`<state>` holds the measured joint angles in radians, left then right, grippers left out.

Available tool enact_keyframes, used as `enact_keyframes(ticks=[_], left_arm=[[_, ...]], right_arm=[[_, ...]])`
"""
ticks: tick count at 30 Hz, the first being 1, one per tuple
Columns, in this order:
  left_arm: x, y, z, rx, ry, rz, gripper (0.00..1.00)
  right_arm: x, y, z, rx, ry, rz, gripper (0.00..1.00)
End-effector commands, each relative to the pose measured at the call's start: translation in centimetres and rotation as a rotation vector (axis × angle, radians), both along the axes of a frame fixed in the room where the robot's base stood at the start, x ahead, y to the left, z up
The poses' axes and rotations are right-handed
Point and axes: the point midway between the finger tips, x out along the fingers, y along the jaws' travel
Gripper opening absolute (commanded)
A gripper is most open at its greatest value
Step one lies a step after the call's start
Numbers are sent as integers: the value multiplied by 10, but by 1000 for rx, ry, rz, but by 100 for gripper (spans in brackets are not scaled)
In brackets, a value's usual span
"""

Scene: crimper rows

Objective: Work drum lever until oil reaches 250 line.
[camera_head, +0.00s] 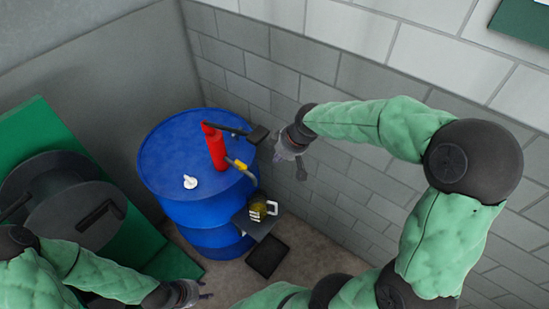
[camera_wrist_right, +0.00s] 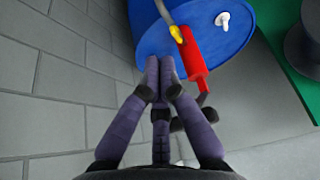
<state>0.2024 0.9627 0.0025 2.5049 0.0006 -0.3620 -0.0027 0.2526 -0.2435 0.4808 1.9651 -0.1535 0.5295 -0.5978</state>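A blue drum (camera_head: 190,150) stands by the wall with a red pump (camera_head: 215,150) on its top. The pump's black lever (camera_head: 230,129) reaches right to a broad black end. A yellow-collared spout (camera_head: 238,165) points down over the drum's side towards a clear jug (camera_head: 260,208). The jug holds yellowish oil; its level against the marks is too small to read. My right gripper (camera_head: 283,150) is just right of the lever's end, seemingly apart from it. In the right wrist view its fingertips (camera_wrist_right: 160,62) are together and empty. My left gripper (camera_head: 187,294) is low, away from the drum; its fingers are unclear.
The jug stands on a dark shelf (camera_head: 241,222) at the drum's side, with a black tray (camera_head: 267,257) on the floor below. A white cap (camera_head: 190,182) sits on the drum top. A green bench (camera_head: 35,120) with a dark reel is at left. Block wall stands close behind my right gripper.

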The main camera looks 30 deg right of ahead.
Motion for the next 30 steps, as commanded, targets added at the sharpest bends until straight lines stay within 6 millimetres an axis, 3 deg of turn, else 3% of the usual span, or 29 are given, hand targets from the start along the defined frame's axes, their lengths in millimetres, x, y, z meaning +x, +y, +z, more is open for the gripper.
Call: enact_keyframes(ticks=[6, 12, 30], left_arm=[[1, 0, -2, 0, -2, 1, 40], [0, 0, -2, 0, -1, 0, 40], [1, 0, -2, 0, -1, 0, 40]], right_arm=[[-25, -11, 33, -1, -6, -2, 0], [-38, -17, 50, 0, -6, -2, 0], [-41, -19, 55, -1, -8, -2, 0]])
